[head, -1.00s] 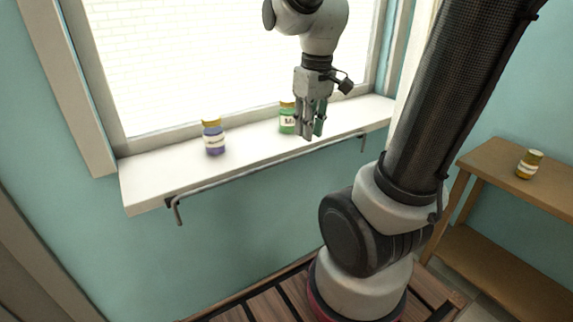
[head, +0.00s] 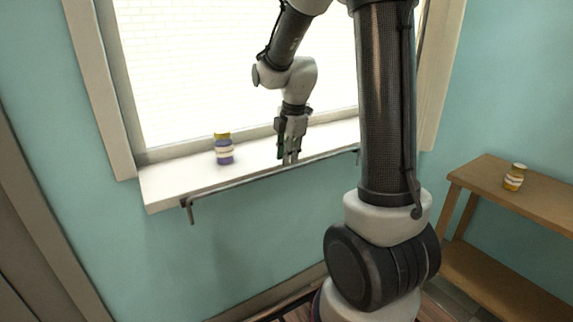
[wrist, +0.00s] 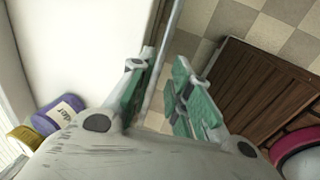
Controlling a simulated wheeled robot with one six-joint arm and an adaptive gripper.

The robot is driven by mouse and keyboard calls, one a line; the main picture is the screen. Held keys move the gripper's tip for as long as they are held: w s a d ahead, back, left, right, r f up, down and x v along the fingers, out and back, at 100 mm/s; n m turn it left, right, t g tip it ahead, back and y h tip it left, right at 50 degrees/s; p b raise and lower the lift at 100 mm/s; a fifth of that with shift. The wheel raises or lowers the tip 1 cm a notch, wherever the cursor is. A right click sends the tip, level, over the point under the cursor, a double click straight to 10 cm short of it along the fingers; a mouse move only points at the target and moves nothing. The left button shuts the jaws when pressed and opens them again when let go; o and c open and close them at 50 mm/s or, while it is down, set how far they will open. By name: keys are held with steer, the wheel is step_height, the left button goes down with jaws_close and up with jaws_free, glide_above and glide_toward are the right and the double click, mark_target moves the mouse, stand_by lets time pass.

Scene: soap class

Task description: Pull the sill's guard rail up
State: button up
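The guard rail (head: 235,186) is a thin grey metal bar along the front edge of the white window sill (head: 180,187). Its left end bends downward, and the bar is low, about level with the sill's front edge. My gripper (head: 289,159) points down at the sill's front edge, over the rail's middle. In the wrist view, the rail (wrist: 174,25) runs between the two green-padded fingers of my gripper (wrist: 162,70). The fingers are apart, with a visible gap around the bar. Whether either finger touches it I cannot tell.
A purple jar with a yellow lid (head: 223,150) stands on the sill left of my gripper; the wrist view also shows it (wrist: 58,116). A wooden shelf (head: 480,175) at right bears a yellow jar (head: 515,177). The wall below the rail is clear.

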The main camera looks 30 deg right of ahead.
mark_target(286, 169)
steer(key=shift+w+f, duration=0.2)
steer(key=shift+f, duration=0.7)
steer(key=shift+w+f, duration=0.15)
steer(key=shift+f, duration=0.75)
steer(key=shift+c, duration=0.3)
jaws_close()
